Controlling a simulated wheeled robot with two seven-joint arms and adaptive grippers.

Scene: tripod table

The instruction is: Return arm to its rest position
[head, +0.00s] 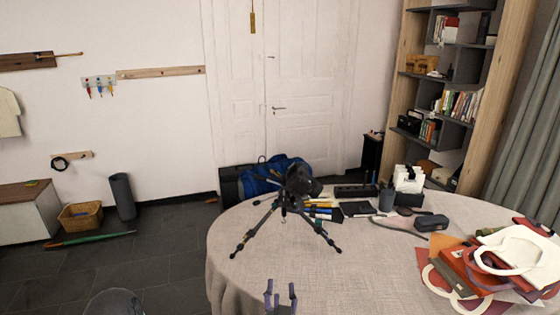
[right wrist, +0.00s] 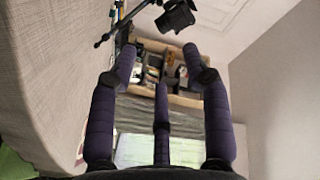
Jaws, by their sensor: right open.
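My right gripper (head: 281,297) shows at the bottom middle of the head view, at the near edge of the round table (head: 300,262). Its purple fingers are spread and nothing is between them; the right wrist view shows them apart too (right wrist: 163,75). A black tripod with a camera (head: 297,190) stands on the table, legs spread, beyond the gripper and apart from it. Part of the tripod and camera (right wrist: 176,16) shows at the top of the right wrist view. My left gripper is not in view.
A grey case (head: 431,222), pens, a black box and a white holder (head: 408,180) stand along the back. The cloth between gripper and tripod is clear. A bookshelf (head: 450,90) stands behind.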

